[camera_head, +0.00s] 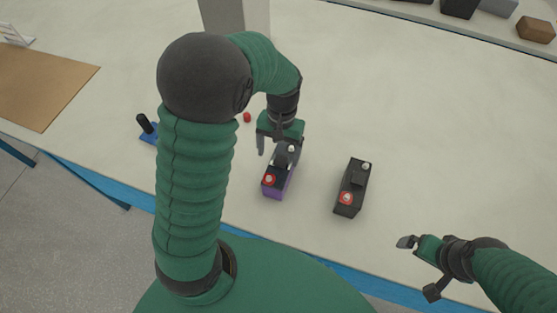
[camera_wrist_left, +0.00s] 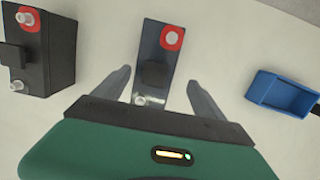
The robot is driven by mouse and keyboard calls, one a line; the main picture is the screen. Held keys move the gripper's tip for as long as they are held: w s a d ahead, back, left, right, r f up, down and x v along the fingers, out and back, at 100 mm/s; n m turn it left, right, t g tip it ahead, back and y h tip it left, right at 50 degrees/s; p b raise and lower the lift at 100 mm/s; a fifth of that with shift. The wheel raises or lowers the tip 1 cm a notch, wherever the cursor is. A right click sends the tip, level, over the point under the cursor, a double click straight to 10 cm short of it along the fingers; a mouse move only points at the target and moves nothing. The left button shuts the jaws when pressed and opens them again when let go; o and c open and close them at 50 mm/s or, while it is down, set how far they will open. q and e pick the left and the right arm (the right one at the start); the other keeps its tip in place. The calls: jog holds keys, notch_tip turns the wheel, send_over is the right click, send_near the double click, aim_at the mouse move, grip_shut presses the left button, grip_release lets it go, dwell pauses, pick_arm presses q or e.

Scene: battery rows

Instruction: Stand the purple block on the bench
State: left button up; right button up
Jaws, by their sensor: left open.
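The purple block (camera_head: 277,188) is a battery shape with purple sides, a dark top, a red-ringed terminal and a pale one. It appears to rest on the bench (camera_head: 430,140). My left gripper (camera_head: 274,148) is open over its far end. In the left wrist view, the block's dark top (camera_wrist_left: 158,62) lies between the two spread fingers (camera_wrist_left: 160,92), with gaps on both sides. Its purple sides are hardly visible there. My right gripper (camera_head: 418,267) is apart from the block, near the bench's front edge at lower right, with its fingers spread and empty.
A black battery (camera_head: 351,188) stands right of the purple block; it also shows in the left wrist view (camera_wrist_left: 42,55). A blue holder with a black handle (camera_head: 147,130), a small red piece (camera_head: 247,117) and a brown board (camera_head: 45,85) lie left.

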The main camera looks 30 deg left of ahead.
pick_arm(q)
notch_tip(320, 180, up, 7)
jog(key=w, duration=0.1)
